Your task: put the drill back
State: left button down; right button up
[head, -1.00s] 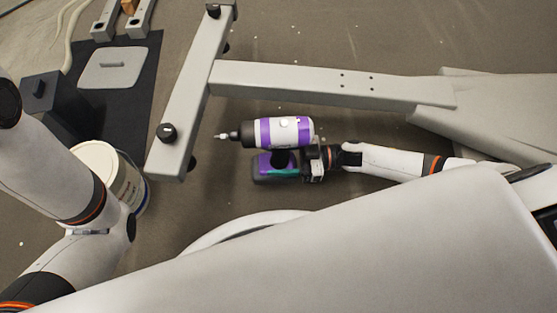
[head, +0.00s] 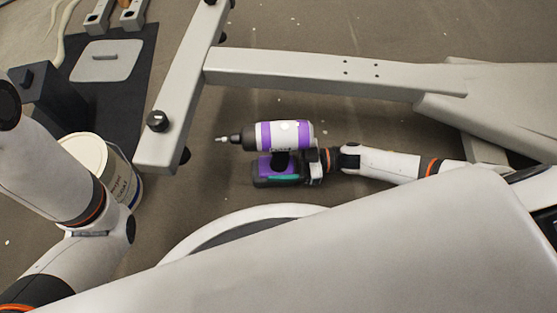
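A drill (head: 298,133) with a white and purple body, dark nose and dark battery base lies sideways in the middle of the head view, its bit pointing left. My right gripper (head: 303,166) is at the drill's handle, coming from the right. It appears closed around the handle; the fingers are mostly hidden by the drill. My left arm comes in at the left edge, but its gripper is out of view.
A grey metal frame (head: 330,68) with a crossbar and dark feet lies just above the drill. A white bucket (head: 120,172) stands at the left, partly behind my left arm. A black mat (head: 125,108) holds a grey plate (head: 106,60). A dark box (head: 47,95) is beside it.

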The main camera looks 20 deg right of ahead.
jog(key=shift+o, duration=0.6)
jog(key=shift+d+r, duration=0.15)
jog(key=shift+r, duration=0.05)
jog(key=p+v, duration=0.5)
jog(key=v, duration=0.5)
jog(key=shift+s+d, duration=0.15)
jog(key=shift+d, duration=0.2)
jog(key=shift+s+d, duration=0.15)
jog(key=shift+d, duration=0.35)
jog(key=shift+f, duration=0.1)
